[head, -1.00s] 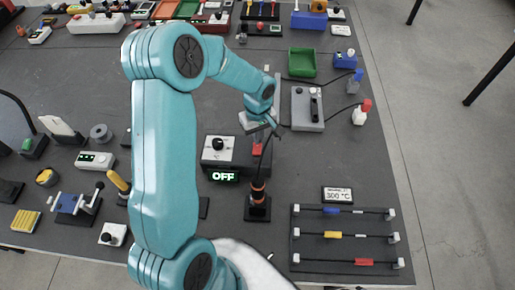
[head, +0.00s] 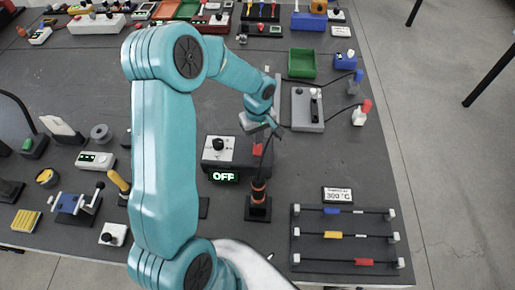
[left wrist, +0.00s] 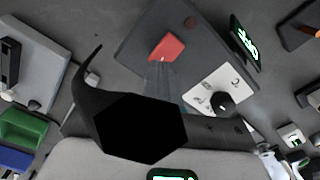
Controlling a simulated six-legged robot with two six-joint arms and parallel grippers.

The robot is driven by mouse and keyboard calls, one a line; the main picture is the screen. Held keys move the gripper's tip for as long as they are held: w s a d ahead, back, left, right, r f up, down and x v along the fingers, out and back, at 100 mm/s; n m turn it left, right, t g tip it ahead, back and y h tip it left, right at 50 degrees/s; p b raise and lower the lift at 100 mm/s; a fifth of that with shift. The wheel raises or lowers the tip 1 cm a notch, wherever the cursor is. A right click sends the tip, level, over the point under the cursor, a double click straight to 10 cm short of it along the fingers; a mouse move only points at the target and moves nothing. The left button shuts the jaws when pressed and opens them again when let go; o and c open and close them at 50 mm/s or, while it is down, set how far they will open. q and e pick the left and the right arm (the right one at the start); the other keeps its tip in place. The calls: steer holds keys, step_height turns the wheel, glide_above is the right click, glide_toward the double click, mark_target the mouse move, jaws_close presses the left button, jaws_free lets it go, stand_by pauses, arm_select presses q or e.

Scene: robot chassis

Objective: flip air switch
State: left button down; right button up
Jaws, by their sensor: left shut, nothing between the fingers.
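A dark box (head: 236,164) with a green-lit OFF display (head: 223,176) stands near the middle of the table. On its top are a white panel with a black knob (head: 218,144) and a red switch (head: 258,149). My right gripper is not in view.
A black-and-orange upright tool (head: 258,195) stands right in front of the box. A grey unit with a lever (head: 307,108) and a green tray (head: 302,62) lie to the right and behind. A rack of rods (head: 345,236) is at front right.

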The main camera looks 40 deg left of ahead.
arm_select(q)
steer(key=shift+s, duration=0.1)
stand_by(0.5)
steer(key=shift+f+b, duration=0.3)
steer(key=shift+f, duration=0.1)
steer(key=shift+f+b, duration=0.65)
steer(key=shift+b, duration=0.15)
steer(key=shift+r, duration=0.1)
